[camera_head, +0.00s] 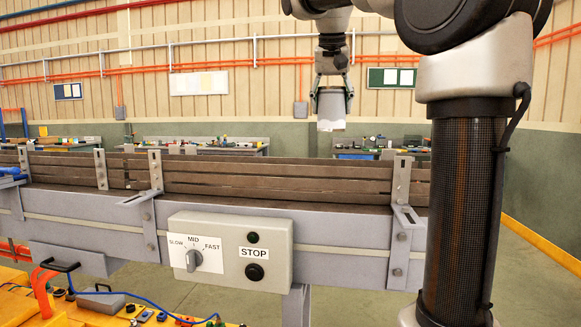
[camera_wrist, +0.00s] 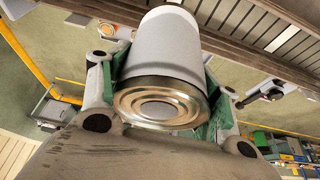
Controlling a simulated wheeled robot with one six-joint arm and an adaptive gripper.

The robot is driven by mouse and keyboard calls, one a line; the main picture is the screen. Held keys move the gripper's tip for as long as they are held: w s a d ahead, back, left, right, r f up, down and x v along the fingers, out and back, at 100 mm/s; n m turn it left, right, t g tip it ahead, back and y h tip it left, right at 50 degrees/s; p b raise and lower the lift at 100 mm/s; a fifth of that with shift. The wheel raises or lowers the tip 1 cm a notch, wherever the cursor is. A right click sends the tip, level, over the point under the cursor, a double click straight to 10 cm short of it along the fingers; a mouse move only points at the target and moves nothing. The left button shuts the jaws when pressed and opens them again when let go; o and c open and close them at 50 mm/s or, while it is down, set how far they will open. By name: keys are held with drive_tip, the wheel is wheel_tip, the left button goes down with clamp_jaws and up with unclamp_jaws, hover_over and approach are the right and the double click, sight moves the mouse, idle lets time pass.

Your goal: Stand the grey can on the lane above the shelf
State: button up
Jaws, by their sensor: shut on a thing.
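The grey can (camera_head: 331,106) hangs in my gripper (camera_head: 332,84), high above the conveyor in the head view. It looks upright, with a brighter band at its lower end. In the wrist view the can (camera_wrist: 165,50) fills the upper middle, its metal rimmed end towards the camera. The fingers of my gripper (camera_wrist: 158,95) press on both its sides. The conveyor lane (camera_head: 270,197) runs across the head view behind a grey side rail. Slatted boards (camera_head: 270,175) stand along its far side. I cannot tell which part is the shelf.
A control box (camera_head: 230,248) with a speed knob and STOP button sits on the conveyor's front. Upright metal brackets (camera_head: 402,185) rise along the lane. A yellow bench (camera_head: 100,305) with tools and cables lies front left. The air around the can is clear.

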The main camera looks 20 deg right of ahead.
sight(331, 129)
wheel_tip(331, 129, down, 17)
drive_tip(key=shift+f, duration=0.15)
drive_tip(key=shift+f, duration=0.1)
drive_tip(key=o, duration=1.1)
drive_tip(key=v, duration=1.2)
drive_tip(key=s+a+f+n+y, duration=0.2)
drive_tip(key=s+f+n, duration=0.4)
drive_tip(key=s+f, duration=1.4)
drive_tip(key=shift+a+f+n+t+y, duration=0.2)
drive_tip(key=shift+f+n+t+y, duration=0.15)
drive_tip(key=shift+f, duration=0.35)
